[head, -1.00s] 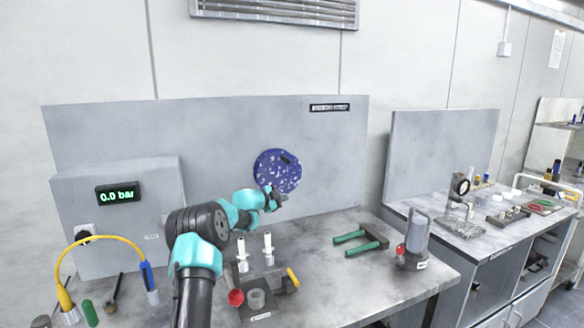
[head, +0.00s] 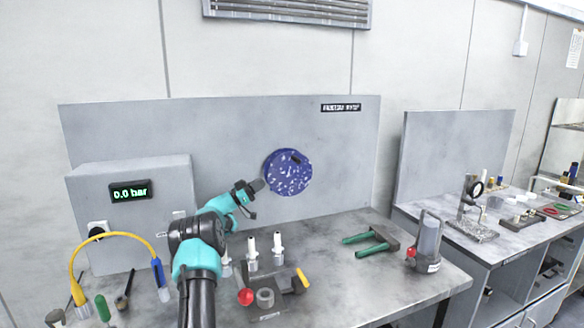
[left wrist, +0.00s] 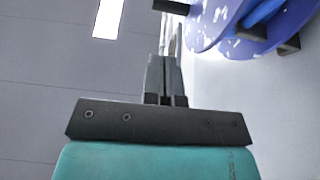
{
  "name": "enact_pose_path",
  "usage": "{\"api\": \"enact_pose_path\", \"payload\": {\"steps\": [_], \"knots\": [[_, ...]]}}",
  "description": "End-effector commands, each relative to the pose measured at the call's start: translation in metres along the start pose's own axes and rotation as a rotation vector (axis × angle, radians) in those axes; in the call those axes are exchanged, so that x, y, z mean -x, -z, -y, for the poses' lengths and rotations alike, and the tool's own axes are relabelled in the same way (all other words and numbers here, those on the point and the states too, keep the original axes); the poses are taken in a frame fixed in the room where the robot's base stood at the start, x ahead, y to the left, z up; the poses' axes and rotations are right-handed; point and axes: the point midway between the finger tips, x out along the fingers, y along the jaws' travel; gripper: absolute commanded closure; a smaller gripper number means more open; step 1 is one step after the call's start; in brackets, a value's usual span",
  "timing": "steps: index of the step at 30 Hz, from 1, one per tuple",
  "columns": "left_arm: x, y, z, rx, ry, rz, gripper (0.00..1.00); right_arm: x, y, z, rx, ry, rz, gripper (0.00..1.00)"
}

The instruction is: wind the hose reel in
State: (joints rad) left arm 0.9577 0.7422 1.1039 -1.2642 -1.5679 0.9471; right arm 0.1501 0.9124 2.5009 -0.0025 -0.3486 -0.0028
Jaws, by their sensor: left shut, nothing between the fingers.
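The hose reel (head: 290,180) is a round blue disc with white speckles, mounted on the grey upright panel. A small dark piece (head: 295,157) sits near its upper edge. In the left wrist view the reel (left wrist: 205,35) fills the upper right, seen from its edge, with dark blocks by it. My left gripper (head: 259,185) is just left of the reel's lower left edge, with its fingers shut and empty. The fingers also show in the left wrist view (left wrist: 167,62), pointing up the picture. Whether they touch the reel cannot be told. My right gripper is out of view.
Below stand white-topped fittings (head: 252,252), a block with a red knob (head: 245,297) and yellow handle, green-handled pliers (head: 370,243) and a grey canister (head: 425,243). A gauge box (head: 140,215) reading 0.0 bar and a yellow hose (head: 105,238) are left.

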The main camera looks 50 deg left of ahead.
Motion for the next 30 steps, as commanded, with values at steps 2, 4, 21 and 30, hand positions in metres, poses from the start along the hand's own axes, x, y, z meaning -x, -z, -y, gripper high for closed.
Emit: {"api": "enact_pose_path", "payload": {"steps": [2,4,21,30], "knots": [[-0.001,0.000,0.000,0.000,0.000,0.001,1.00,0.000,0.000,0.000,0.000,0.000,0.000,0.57],[-0.002,0.000,0.000,-0.001,0.000,0.001,1.00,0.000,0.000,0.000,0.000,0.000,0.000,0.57],[-0.075,-0.001,-0.001,-0.002,-0.002,0.001,1.00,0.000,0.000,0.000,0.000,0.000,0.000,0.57],[-0.124,-0.001,-0.001,-0.002,-0.001,0.001,1.00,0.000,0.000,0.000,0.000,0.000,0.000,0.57]]}}
